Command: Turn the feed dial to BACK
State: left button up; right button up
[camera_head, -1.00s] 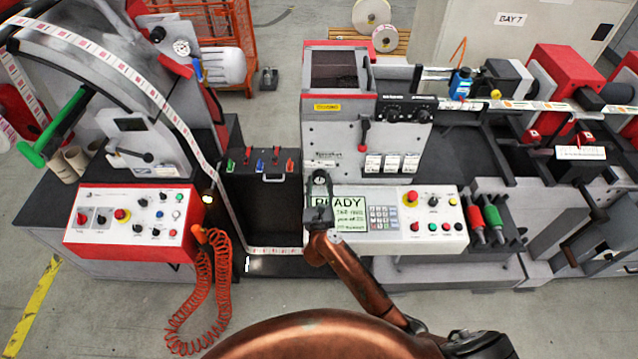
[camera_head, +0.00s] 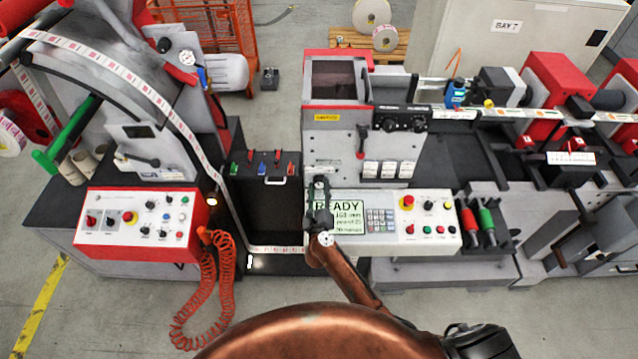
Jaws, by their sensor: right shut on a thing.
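My right gripper (camera_head: 318,188) is over the left end of the white console (camera_head: 382,242), beside the READY display (camera_head: 348,215). It covers the display's left edge. It is shut on a small part that I take to be the feed dial; the gripper hides that part. The dial's marks, including BACK, cannot be read, so its setting cannot be told. My left gripper is not in view.
The display's right side adjoins a keypad (camera_head: 380,220) and a red stop button (camera_head: 407,202). A grey upright panel (camera_head: 335,145) stands behind. A red-edged control box (camera_head: 135,250) with a coiled orange cable (camera_head: 225,285) is to the left.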

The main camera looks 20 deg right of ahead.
jog(key=shift+a+n+p, duration=0.1)
jog(key=shift+n+p, duration=1.25)
jog(key=shift+n, duration=0.25)
jog(key=shift+f, duration=0.1)
jog(key=o, duration=1.2)
jog(key=shift+c, duration=0.2)
jog(key=v, duration=1.1)
jog(key=shift+s, duration=0.15)
jog(key=shift+s+a, duration=0.15)
jog(key=shift+s, duration=0.15)
